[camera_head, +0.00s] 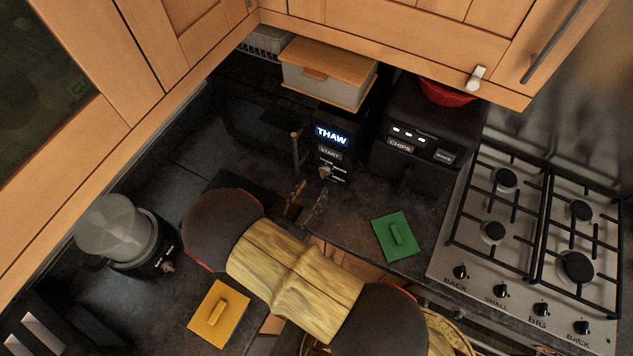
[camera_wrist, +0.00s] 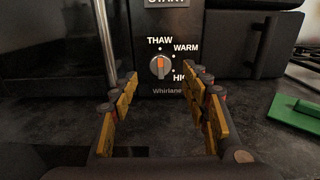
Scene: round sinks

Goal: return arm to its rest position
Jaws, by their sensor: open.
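My gripper (camera_wrist: 160,95) is open and empty, its two yellow and dark fingers spread apart. In the wrist view it faces the front of a black microwave (camera_wrist: 225,82), with the orange-marked knob (camera_wrist: 160,66) showing above and between the fingers. In the head view my gripper (camera_head: 306,203) is over the dark counter just in front of the microwave (camera_head: 318,199), whose lit display reads THAW. I cannot tell the exact gap between the fingertips and the microwave. My arm, with a wood-patterned link, stretches across the lower middle of the head view.
A vertical handle (camera_wrist: 105,45) stands left of the fingers. A green lidded board (camera_head: 399,236) and a yellow one (camera_head: 218,314) lie on the counter. A round appliance (camera_head: 118,232) is left, a gas hob (camera_head: 520,245) right, a black toaster-like unit (camera_head: 415,135) behind, wooden cupboards (camera_head: 400,35) above.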

